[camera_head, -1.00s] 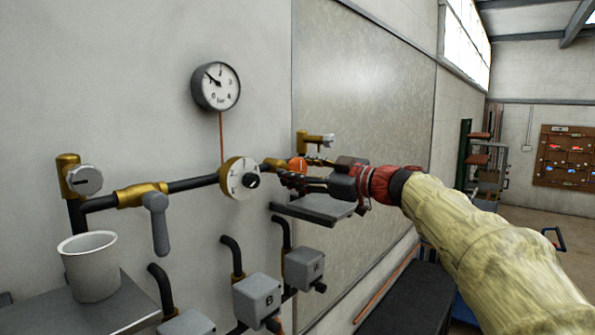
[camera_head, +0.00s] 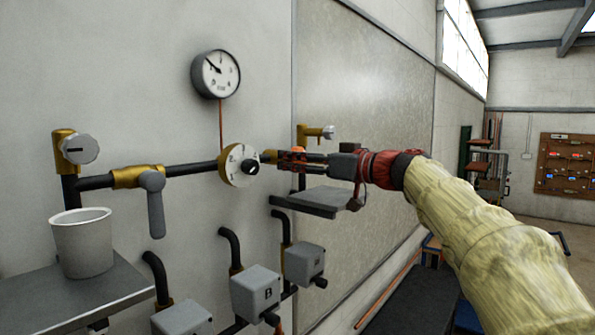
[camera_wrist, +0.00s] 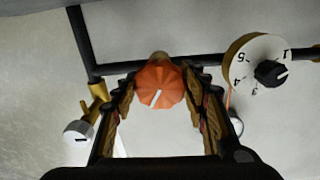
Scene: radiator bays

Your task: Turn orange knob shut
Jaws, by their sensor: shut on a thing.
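The orange knob (camera_wrist: 159,86) is in the middle of the wrist view, with a white pointer line slanting toward its lower edge. It sits on the dark pipe. My gripper (camera_wrist: 160,90) has a finger on each side of the knob and is shut on it. In the head view, my gripper (camera_head: 292,160) reaches in from the right, and its fingers hide most of the knob, leaving an orange bit (camera_head: 298,150) showing.
A brass dial with a white numbered face (camera_head: 239,165) is just left of my fingers. A gauge (camera_head: 216,74) hangs above. A brass valve (camera_head: 318,133) is behind the gripper, and a grey shelf (camera_head: 318,198) is below it. A white cup (camera_head: 82,243) stands at left.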

